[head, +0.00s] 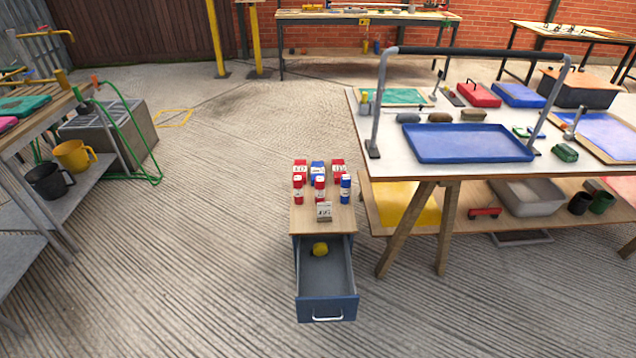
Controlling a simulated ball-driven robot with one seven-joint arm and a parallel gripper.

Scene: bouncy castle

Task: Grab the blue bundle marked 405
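A blue bundle (318,165) is in the middle of the back row, between a red bundle (299,165) and another red bundle (339,165). My gripper is not in view.
A marked pale block (324,211) stands at the cabinet top's front. The cabinet's blue drawer (327,308) is pulled out, with a yellow item (320,249) inside. A white worktable (362,140) stands close on the right. The floor left of the cabinet is clear.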

